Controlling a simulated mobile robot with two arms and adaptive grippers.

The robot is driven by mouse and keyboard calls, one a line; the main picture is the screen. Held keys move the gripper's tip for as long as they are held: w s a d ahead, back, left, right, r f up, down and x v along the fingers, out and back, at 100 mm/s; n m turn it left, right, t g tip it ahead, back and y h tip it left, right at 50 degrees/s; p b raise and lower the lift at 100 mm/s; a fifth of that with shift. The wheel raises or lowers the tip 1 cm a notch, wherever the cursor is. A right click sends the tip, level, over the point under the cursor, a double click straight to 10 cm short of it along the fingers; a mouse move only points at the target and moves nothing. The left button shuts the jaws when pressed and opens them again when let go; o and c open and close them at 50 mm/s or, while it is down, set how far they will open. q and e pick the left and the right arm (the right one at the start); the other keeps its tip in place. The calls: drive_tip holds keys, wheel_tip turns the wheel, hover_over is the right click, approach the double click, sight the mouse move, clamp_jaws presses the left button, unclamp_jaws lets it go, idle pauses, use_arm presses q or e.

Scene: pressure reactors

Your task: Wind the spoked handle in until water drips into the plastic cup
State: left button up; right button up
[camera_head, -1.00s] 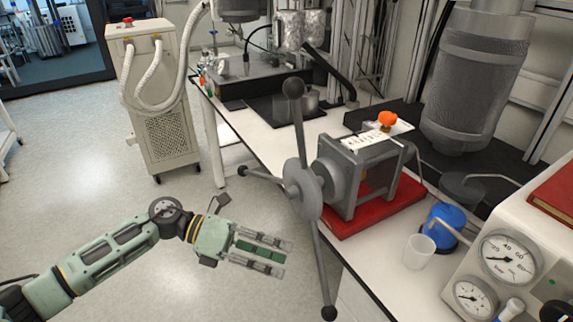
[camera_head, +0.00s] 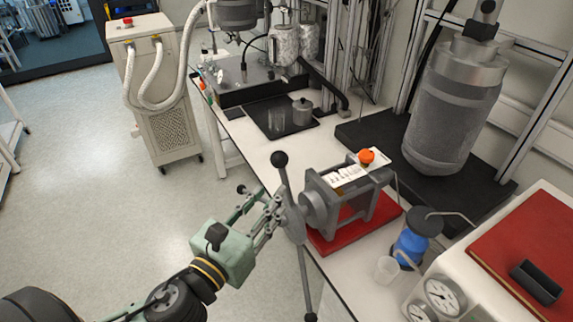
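The spoked handle (camera_head: 291,216) is dark grey, on the left side of a grey pump body (camera_head: 335,197) above a red base. One ball-ended spoke points up, one points down, and one points left behind my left gripper. My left gripper (camera_head: 270,208) is at the hub's left side, its fingers overlapping the left spoke in the picture. Whether they touch or close on it cannot be told. The clear plastic cup (camera_head: 386,270) stands upright on the bench, right of the pump; no water can be made out in it. My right gripper is out of view.
A blue bottle (camera_head: 409,247) with a dark top stands beside the cup. A gauge box (camera_head: 441,295) is at the front right, near a red cover (camera_head: 525,245). A large grey cylinder (camera_head: 450,115) stands behind.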

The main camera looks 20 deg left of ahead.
sight(284, 179)
use_arm(q)
drive_tip(key=w, duration=0.2)
drive_tip(key=w+p, duration=0.1)
drive_tip(key=w, duration=0.3)
drive_tip(key=shift+w+d+p, duration=0.25)
drive_tip(key=shift+w+p, duration=0.05)
drive_tip(key=shift+p, duration=0.05)
drive_tip(key=shift+w+d, duration=0.1)
drive_tip(key=shift+w, duration=0.45)
clamp_jaws()
drive_tip(key=shift+f, duration=0.1)
